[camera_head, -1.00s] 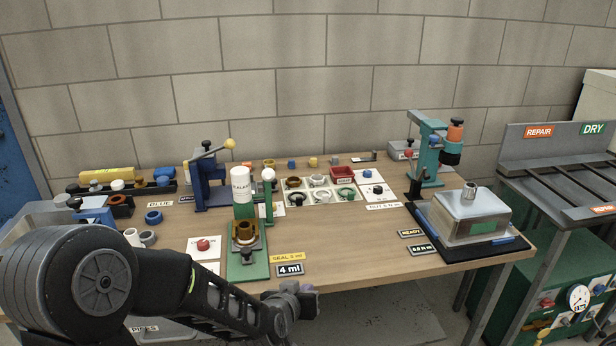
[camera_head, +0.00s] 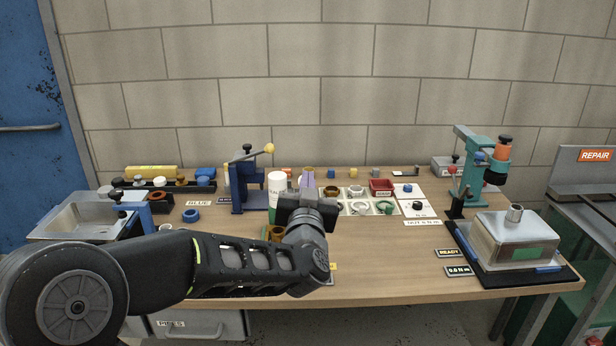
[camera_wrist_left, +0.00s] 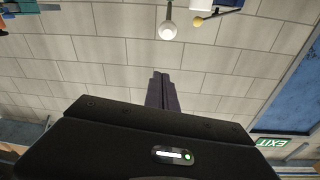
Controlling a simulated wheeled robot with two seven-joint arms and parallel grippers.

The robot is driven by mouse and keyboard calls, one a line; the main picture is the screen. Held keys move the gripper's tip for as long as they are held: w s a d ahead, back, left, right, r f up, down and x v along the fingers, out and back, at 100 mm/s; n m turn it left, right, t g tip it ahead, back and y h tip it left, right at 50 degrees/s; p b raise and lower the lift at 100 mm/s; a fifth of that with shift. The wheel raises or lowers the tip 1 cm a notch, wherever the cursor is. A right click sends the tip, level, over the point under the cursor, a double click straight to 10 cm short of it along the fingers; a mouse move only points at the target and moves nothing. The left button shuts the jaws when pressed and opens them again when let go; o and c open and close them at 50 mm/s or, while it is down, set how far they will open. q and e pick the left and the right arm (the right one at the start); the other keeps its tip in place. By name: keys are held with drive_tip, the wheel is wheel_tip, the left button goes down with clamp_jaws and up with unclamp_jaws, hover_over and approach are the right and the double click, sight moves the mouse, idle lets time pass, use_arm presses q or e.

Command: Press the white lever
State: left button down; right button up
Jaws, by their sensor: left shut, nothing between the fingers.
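The white lever's round white knob (camera_wrist_left: 168,30) shows near the top of the left wrist view, on a thin stem. In the head view I cannot make out the knob; my left gripper and wrist cover much of the green dispenser it belongs to. The white sealant bottle (camera_head: 277,183) of that dispenser shows just left of my wrist. My left gripper (camera_head: 308,176) is shut and empty, fingers pointing away over the table. Its closed fingers (camera_wrist_left: 160,78) also show in the left wrist view, apart from the knob in the picture. My right gripper is out of view.
A blue press with a yellow-knobbed lever (camera_head: 268,148) stands left of the bottle. A teal press (camera_head: 468,175) and a metal box (camera_head: 505,240) stand at the right. Several rings and small parts lie behind my gripper. The front right tabletop (camera_head: 390,270) is clear.

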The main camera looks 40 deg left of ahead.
use_arm(q)
drive_tip(key=p+x, duration=0.1)
drive_tip(key=x, duration=0.9)
drive_tip(key=shift+w+a, duration=0.1)
drive_tip(key=f, duration=0.1)
drive_tip(key=s+f, duration=0.1)
drive_tip(key=shift+f, duration=0.35)
drive_tip(key=shift+s+f, duration=0.25)
drive_tip(key=shift+f, duration=0.3)
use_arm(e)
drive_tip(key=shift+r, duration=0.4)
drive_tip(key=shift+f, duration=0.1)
